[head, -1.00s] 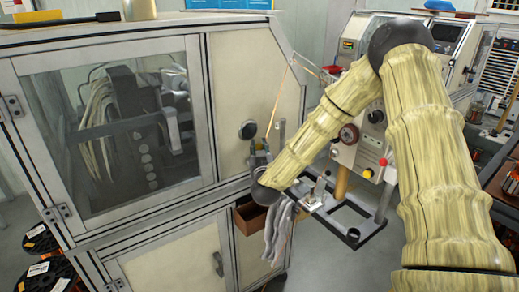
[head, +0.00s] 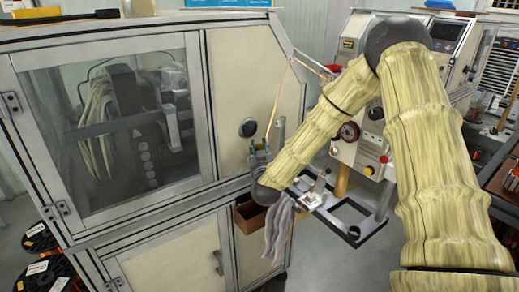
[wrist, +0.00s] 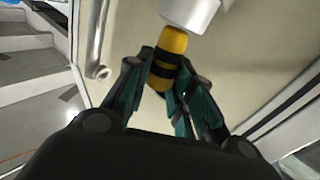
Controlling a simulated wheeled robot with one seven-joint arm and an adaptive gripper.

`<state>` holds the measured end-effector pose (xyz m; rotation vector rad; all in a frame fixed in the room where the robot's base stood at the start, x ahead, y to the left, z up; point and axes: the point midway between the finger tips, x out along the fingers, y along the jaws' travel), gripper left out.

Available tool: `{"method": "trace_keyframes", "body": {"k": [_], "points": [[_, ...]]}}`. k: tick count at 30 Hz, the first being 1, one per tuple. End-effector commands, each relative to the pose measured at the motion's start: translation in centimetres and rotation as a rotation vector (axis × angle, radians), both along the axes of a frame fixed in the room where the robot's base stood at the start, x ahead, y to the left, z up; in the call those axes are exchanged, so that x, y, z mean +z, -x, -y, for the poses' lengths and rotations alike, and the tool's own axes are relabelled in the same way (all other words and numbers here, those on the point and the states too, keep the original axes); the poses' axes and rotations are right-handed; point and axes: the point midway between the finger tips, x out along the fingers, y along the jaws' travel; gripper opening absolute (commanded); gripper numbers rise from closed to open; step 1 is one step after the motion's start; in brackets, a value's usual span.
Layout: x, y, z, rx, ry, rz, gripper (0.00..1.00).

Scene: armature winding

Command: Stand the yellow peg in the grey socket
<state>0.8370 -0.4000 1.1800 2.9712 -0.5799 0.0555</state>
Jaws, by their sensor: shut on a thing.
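The yellow peg (wrist: 172,43) has dark bands and shows in the wrist view at upper middle. My gripper (wrist: 164,68) is shut on it, with the teal fingers on either side and the peg's yellow end beyond them. A light grey cylinder (wrist: 190,12), perhaps the grey socket, stands just beyond the peg's end at the top edge. I cannot tell whether the two touch.
In the head view a cream cabinet (head: 235,80) with a window fills the left. A brown bin (head: 247,217) is below.

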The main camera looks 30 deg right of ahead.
Motion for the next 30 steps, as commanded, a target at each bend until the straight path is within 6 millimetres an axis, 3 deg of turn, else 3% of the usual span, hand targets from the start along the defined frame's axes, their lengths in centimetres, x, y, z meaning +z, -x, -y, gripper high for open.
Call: {"method": "trace_keyframes", "body": {"k": [30], "points": [[-1.9,0.0,0.0,0.0,0.001,0.0,0.04]]}}
